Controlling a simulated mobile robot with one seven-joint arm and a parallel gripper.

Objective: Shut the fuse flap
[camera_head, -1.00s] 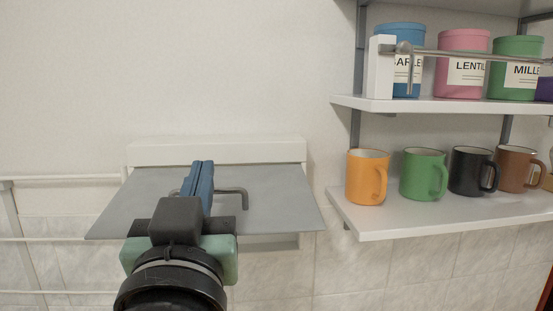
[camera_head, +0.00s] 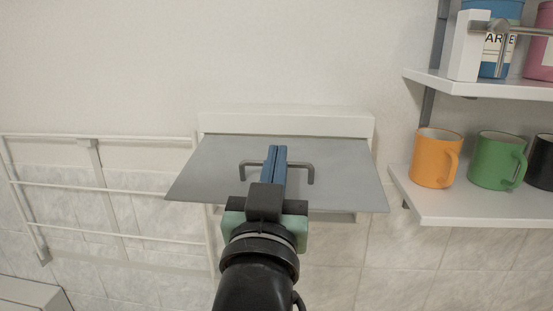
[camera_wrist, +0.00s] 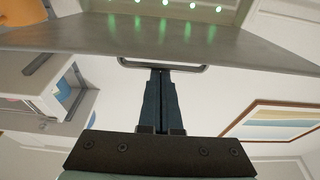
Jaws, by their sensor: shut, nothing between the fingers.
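The fuse flap (camera_head: 215,180) is a flat grey panel with a grey bar handle (camera_head: 309,172). It stands open, sticking out from a white box (camera_head: 230,122) on the wall. My gripper (camera_head: 276,148) has its blue fingers shut and empty. In the head view they lie across the middle of the handle and hide part of it. In the wrist view the flap (camera_wrist: 60,38) spans the top, and my fingertips (camera_wrist: 160,70) are close to the handle (camera_wrist: 190,69). I cannot tell whether they touch. Several green lights (camera_wrist: 165,5) show beyond the flap's edge.
On the right, a white shelf (camera_head: 470,208) holds an orange mug (camera_head: 435,160), a green mug (camera_head: 493,160) and a black mug (camera_head: 543,162). Canisters stand on the shelf above. A white wall rack (camera_head: 115,190) hangs at the left.

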